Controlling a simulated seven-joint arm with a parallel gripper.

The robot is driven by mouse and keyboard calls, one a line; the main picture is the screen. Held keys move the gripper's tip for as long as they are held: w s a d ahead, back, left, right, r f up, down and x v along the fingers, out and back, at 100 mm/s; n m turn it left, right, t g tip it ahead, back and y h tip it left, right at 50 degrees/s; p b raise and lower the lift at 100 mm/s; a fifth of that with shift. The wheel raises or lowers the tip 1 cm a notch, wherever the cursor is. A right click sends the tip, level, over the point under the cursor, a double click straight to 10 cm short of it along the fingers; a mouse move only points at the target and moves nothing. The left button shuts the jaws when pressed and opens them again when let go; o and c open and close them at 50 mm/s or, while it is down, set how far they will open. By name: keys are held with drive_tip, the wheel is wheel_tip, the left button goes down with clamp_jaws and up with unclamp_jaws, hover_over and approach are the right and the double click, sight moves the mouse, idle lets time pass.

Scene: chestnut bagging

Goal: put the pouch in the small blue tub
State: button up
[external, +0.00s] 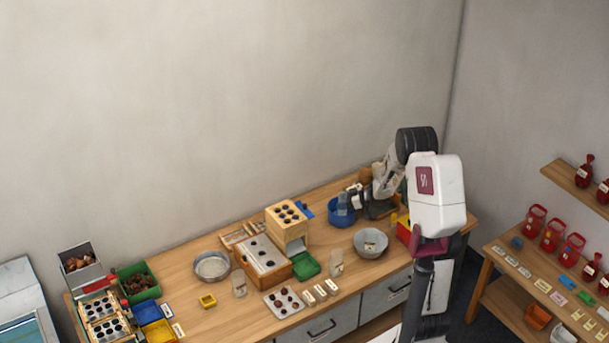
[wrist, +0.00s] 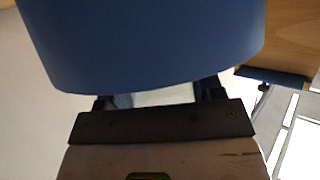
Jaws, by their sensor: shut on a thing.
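The small blue tub (external: 341,217) stands on the bench toward its right end, below my arm. My gripper (external: 353,198) is at the tub, its tip over the rim. The pouch (external: 342,202), pale and bluish, shows at the tub's opening, beside the fingertips. In the wrist view the blue tub wall (wrist: 150,45) fills the top and covers much of the fingers. There my gripper (wrist: 160,98) is shut on the pouch (wrist: 168,96), a pale strip between the fingers. The pouch's lower part is hidden, and I cannot tell if it touches the tub floor.
A grey bowl (external: 370,243) stands just in front of the tub. A wooden block with holes (external: 287,223) and a green tray (external: 306,265) lie to the left. A red and yellow bin (external: 404,229) is to the right, partly behind my arm.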

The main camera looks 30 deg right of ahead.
drive_tip(key=shift+f, duration=0.2)
drive_tip(key=o, duration=1.2)
drive_tip(key=shift+s+d, duration=3.3)
drive_tip(key=shift+r, duration=0.1)
